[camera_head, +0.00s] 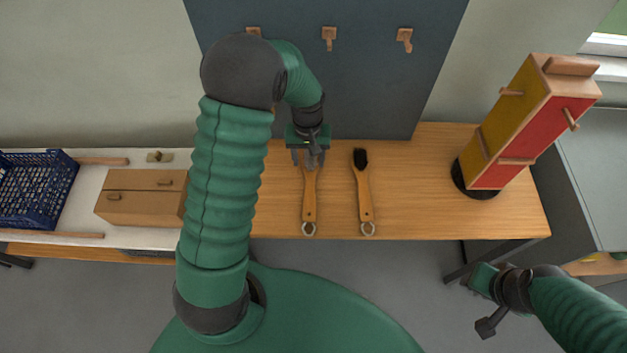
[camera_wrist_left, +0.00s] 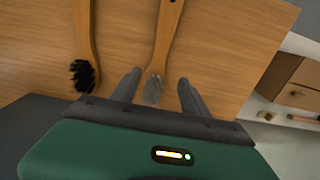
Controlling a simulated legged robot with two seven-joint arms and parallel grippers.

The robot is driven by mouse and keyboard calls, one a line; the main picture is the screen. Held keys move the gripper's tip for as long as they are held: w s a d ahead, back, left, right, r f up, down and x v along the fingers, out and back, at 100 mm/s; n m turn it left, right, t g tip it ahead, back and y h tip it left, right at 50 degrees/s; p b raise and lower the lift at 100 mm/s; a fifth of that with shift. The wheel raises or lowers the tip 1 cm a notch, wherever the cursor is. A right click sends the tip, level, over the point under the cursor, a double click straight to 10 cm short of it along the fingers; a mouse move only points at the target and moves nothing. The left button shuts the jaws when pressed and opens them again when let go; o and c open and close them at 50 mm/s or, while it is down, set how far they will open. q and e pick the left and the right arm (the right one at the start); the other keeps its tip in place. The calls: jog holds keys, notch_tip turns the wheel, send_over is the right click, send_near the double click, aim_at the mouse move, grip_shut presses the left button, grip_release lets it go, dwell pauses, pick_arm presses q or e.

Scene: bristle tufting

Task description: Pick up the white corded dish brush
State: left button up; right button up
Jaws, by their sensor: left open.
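The dish brush with pale grey-white bristles has a wooden handle (camera_head: 309,205) and a pale loop at its near end. It lies on the wooden table. Its bristle head (camera_wrist_left: 153,90) shows in the left wrist view, between the fingers of my left gripper (camera_wrist_left: 159,80); in the head view that head is mostly hidden. My left gripper (camera_head: 308,160) is open, one finger on each side of the brush, with visible gaps. I cannot tell its height above the table. My right gripper (camera_head: 478,284) is at the lower right, off the table; its fingers are not clear.
A second wooden brush with black bristles (camera_head: 361,159) lies to the right. A red and yellow block tower (camera_head: 520,130) stands farther right. A cardboard box (camera_head: 138,208) and a blue crate (camera_head: 60,185) are on the left. Wooden pegs (camera_head: 329,36) are on the back panel.

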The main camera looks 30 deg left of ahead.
pick_arm(q)
send_over(310, 180)
jog(key=a, duration=0.1)
notch_tip(310, 180, down, 4)
jog(key=shift+f, duration=0.15)
jog(key=f, duration=0.2)
jog(key=d+f+p, duration=0.1)
jog(key=f, duration=0.2)
jog(key=shift+d+f, duration=0.1)
grip_shut()
